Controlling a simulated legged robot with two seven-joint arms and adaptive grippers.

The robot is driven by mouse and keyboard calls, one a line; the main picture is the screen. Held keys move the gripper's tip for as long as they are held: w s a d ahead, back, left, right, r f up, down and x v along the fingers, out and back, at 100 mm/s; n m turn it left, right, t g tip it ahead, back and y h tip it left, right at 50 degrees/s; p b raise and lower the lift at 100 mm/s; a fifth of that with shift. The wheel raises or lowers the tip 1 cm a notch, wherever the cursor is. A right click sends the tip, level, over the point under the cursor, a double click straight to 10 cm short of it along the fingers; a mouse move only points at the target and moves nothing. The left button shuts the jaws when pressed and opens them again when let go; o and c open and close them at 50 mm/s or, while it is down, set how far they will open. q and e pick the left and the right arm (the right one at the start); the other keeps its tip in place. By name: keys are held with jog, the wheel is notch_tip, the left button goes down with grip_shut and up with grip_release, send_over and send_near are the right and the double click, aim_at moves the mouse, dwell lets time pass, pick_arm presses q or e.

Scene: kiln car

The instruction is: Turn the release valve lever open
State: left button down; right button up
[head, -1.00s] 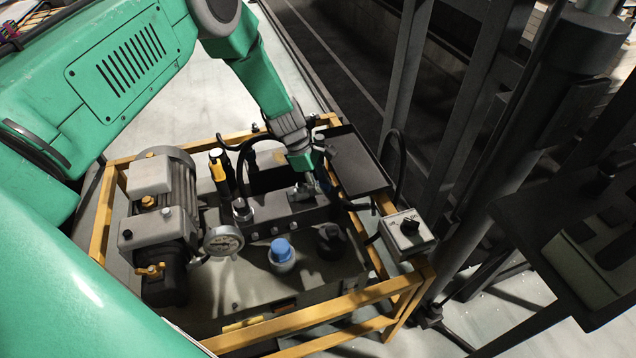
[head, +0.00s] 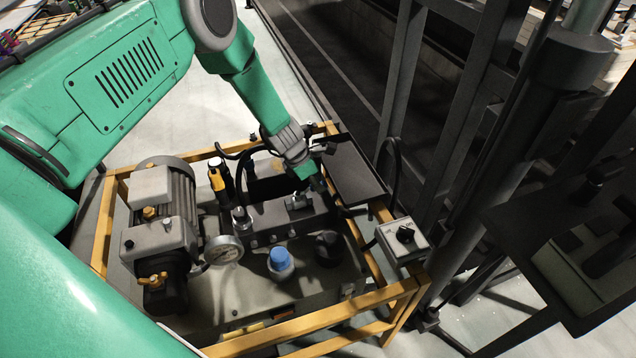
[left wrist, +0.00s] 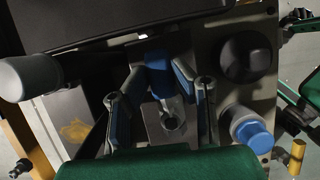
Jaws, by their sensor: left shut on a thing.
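The release valve lever has a blue grip (left wrist: 158,62), seen in the left wrist view between the two fingers. It reaches up in that picture from a grey pivot with a round end (left wrist: 171,122). My left gripper (head: 319,184) is shut on the lever grip, one finger on each side. In the head view it is at the right end of the dark valve block (head: 275,222), and the grip is mostly hidden and too small to make out clearly. My right gripper is not in view.
A yellow frame (head: 317,325) surrounds the unit. A motor (head: 178,195), a gauge (head: 223,250), a blue-capped fitting (head: 280,260) and a black knob (head: 328,248) stand around the block. A dark plate (head: 354,172) and a switch box (head: 403,240) are close on the right.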

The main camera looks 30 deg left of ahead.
aim_at(299, 190)
pick_arm(q)
jog(key=shift+s+a+f, duration=0.1)
jog(key=shift+a, duration=0.1)
jog(key=c, duration=1.3)
grip_release()
jog(key=shift+c, duration=0.2)
jog(key=v, duration=1.1)
jog(key=shift+a+r, duration=0.25)
jog(key=shift+r, duration=0.05)
jog(key=shift+s, duration=0.1)
